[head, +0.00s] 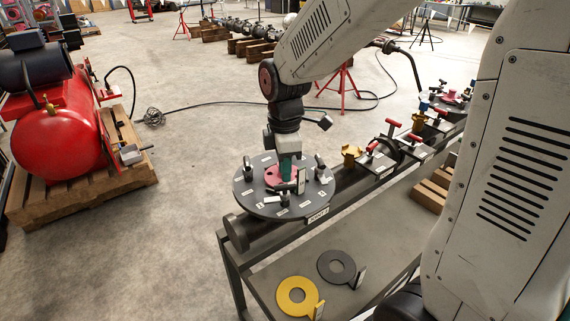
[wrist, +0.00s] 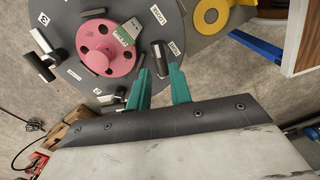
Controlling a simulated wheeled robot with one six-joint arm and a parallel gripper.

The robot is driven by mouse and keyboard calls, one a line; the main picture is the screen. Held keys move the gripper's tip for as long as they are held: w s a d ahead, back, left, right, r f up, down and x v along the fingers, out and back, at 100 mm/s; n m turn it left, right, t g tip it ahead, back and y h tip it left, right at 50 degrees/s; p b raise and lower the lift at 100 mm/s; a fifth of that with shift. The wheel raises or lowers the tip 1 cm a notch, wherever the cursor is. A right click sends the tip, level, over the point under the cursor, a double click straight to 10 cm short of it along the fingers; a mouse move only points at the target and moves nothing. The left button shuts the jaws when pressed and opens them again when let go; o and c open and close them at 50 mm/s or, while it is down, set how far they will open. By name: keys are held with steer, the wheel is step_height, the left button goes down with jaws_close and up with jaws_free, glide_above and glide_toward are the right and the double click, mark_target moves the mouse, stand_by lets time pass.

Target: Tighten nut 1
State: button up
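A round dark plate (head: 243,187) stands on the bench, with a pink flange (head: 271,174) at its middle. The plate (wrist: 115,12) and the pink flange (wrist: 118,62) also show in the wrist view. Several black bar-handled nuts sit around the flange. One black nut (wrist: 160,58) lies just ahead of my gripper, beside a "TIGHT" label (wrist: 174,47); a "LOOSE" label (wrist: 157,14) is farther off. I cannot read which nut is number 1.
A yellow ring (head: 297,296) and a dark ring (head: 337,267) lie on the lower shelf. A red compressor (head: 62,140) is on a pallet at left. The floor between is mostly clear.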

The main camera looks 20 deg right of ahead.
mark_target(285, 187)
step_height(285, 187, down, 6)
steer(key=shift+s+f, duration=0.1)
steer(key=shift+f+m, duration=0.2)
steer(key=shift+m, duration=0.3)
steer(key=shift+r+m, duration=0.15)
steer(key=shift+m, duration=0.65)
steer(key=m, duration=1.3)
steer(key=shift+m, duration=0.3)
steer(key=m, duration=0.6)
steer(key=shift+n, duration=1.2)
step_height(285, 187, up, 7)
